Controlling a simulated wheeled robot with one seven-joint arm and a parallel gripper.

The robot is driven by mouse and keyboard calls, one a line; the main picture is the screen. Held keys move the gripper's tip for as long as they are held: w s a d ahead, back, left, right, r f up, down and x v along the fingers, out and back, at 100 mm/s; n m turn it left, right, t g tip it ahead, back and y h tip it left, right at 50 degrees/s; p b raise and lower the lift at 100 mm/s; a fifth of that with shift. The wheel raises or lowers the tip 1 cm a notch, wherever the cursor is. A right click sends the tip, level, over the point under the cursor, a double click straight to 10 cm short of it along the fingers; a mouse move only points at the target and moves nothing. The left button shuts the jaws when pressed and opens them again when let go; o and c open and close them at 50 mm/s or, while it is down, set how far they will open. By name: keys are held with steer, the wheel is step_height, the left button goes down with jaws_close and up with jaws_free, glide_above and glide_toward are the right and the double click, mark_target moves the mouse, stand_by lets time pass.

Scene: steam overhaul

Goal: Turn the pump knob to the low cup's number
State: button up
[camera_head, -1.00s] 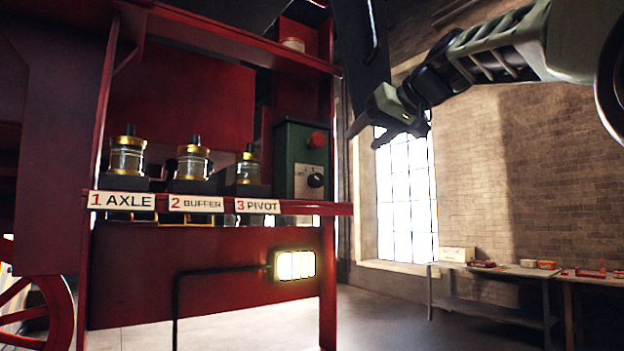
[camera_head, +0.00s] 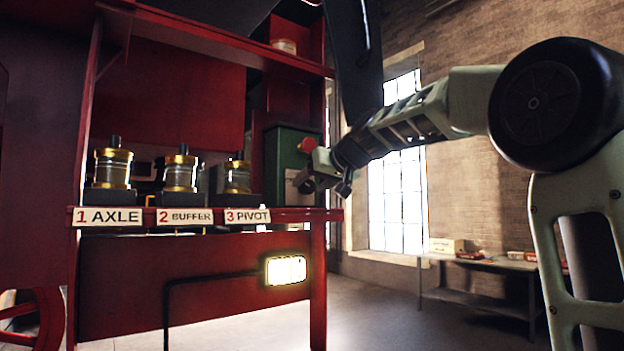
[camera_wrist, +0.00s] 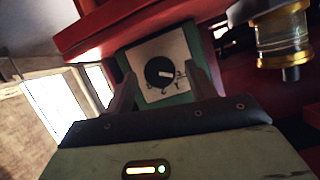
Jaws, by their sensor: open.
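Three glass and brass cups stand on the red shelf: the axle cup (camera_head: 113,168), the buffer cup (camera_head: 181,174) and the pivot cup (camera_head: 237,178). Labels below read 1 AXLE, 2 BUFFER, 3 PIVOT. I cannot tell their fill levels apart. In the wrist view, the black knob (camera_wrist: 158,71) with a white pointer sits on a pale plate, between my open fingers. Contact is unclear; the dial numbers are too blurred to read.
The red shelf edge (camera_head: 300,214) runs below the cups and box. A lit lamp (camera_head: 285,270) is on the panel beneath. An upper red shelf overhangs. A bench (camera_head: 480,275) stands by the right wall, with open floor before it.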

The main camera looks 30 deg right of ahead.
steer(key=shift+w+f, duration=0.1)
steer(key=shift+w, duration=0.15)
steer(key=c, duration=1)
